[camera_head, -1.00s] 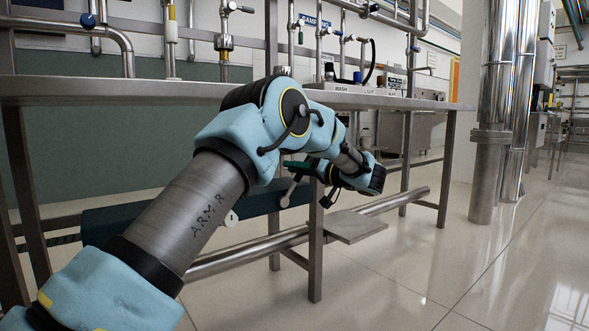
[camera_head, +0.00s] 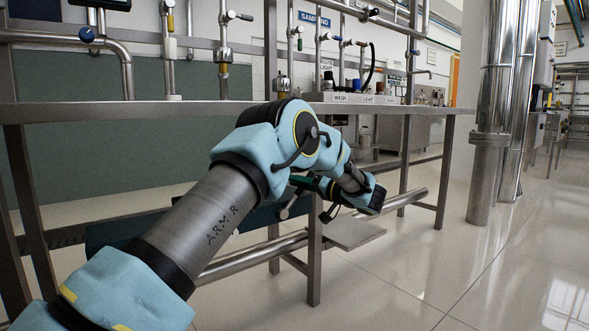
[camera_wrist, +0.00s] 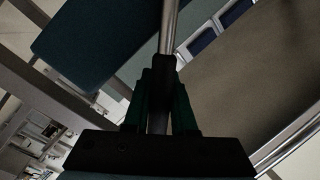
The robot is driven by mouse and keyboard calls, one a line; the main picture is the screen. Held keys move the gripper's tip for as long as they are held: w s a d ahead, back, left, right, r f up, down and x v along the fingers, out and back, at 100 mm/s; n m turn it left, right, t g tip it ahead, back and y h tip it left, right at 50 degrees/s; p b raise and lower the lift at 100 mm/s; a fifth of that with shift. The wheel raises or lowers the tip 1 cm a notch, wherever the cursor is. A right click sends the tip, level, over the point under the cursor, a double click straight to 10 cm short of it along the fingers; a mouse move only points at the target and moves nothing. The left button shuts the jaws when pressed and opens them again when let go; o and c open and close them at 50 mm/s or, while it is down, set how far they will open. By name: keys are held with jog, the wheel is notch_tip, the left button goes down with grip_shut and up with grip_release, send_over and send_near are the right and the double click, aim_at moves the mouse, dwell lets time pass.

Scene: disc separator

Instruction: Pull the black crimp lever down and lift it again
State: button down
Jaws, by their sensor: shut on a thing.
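My gripper (camera_wrist: 163,80) is at the bottom centre of the wrist view, with its two dark green fingers close on either side of a black bar. This bar appears to be the black crimp lever (camera_wrist: 158,118), and the gripper is shut on it. A silver rod runs on from it toward the top of the picture. In the head view, a green part of my gripper (camera_head: 303,182) shows under the bench behind my forearm. A short grey and black arm (camera_head: 287,209) hangs beside it. My arm hides most of the grip and the lever's pivot.
A steel bench (camera_head: 75,112) runs above my arm, with labelled controls and pipes on it. A bench leg (camera_head: 314,260) and a horizontal pipe (camera_head: 250,257) are close to my arm. A flat grey plate (camera_head: 350,233) lies low. The floor at right is clear.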

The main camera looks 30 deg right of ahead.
jog(key=m+p, duration=0.1)
jog(key=p, duration=0.2)
jog(key=shift+d+f, duration=0.15)
jog(key=shift+d, duration=0.25)
jog(key=shift+d+f+m+t+p, duration=0.15)
jog(key=shift+f+m+t+p, duration=0.25)
jog(key=shift+p, duration=0.35)
jog(key=shift+f, duration=0.1)
jog(key=c, duration=0.7)
grip_release()
jog(key=shift+n+b, duration=0.3)
jog(key=shift+b, duration=0.7)
